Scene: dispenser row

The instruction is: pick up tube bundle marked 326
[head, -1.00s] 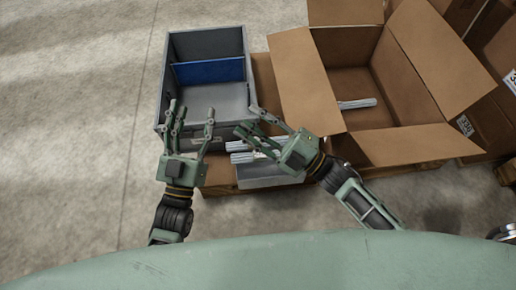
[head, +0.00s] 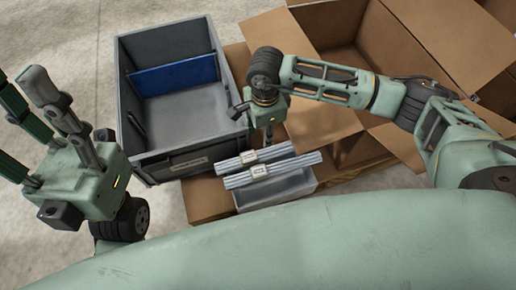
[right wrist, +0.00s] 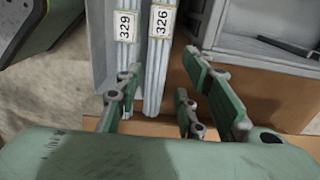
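Tube bundle 326 (right wrist: 157,62) is a grey ribbed bundle with a white label, seen in the right wrist view. In the head view it appears to be the farther bundle (head: 283,151) of two lying side by side. Bundle 329 (right wrist: 125,55) is beside it, the nearer one (head: 292,166) in the head view. My right gripper (head: 269,132) points down over the farther bundle. In the right wrist view its open fingers (right wrist: 160,100) stand on either side of bundle 326; contact cannot be told. My left gripper (head: 40,95) is open and empty at the left.
The bundles lie over a small grey bin (head: 276,194). A large grey bin (head: 185,165) with a blue divider stands behind left. An open cardboard box (head: 287,50) is behind right, partly covered by my right arm. Bare floor (head: 65,30) lies behind left.

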